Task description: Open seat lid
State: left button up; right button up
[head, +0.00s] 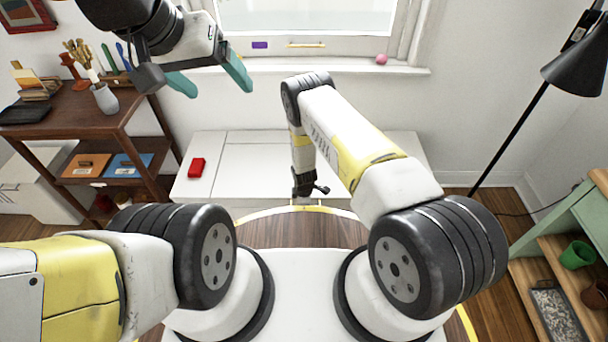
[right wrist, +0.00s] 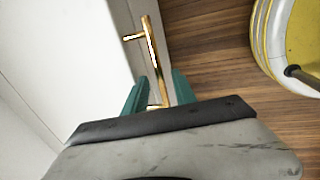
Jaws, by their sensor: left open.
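The white window seat (head: 375,150) stands low under the window, with thin seams on its flat top. The seat lid (head: 258,168) lies flat and shut. A gold bar handle (right wrist: 155,60) is on the seat's white front in the right wrist view. The teal fingers of my right gripper (right wrist: 160,85) are apart, one on each side of the handle, with small gaps visible. In the head view my right arm reaches down to the seat's front edge and hides part of the lid. My left gripper (head: 209,80) is open and empty in the air, left of the window.
A red block (head: 196,168) lies on the seat's left part. A brown shelf table (head: 95,115) stands at the left. A black lamp (head: 575,70) and a green shelf (head: 555,225) are at the right. The windowsill holds a pink ball (head: 381,59).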

grip_shut()
dwell(1.4)
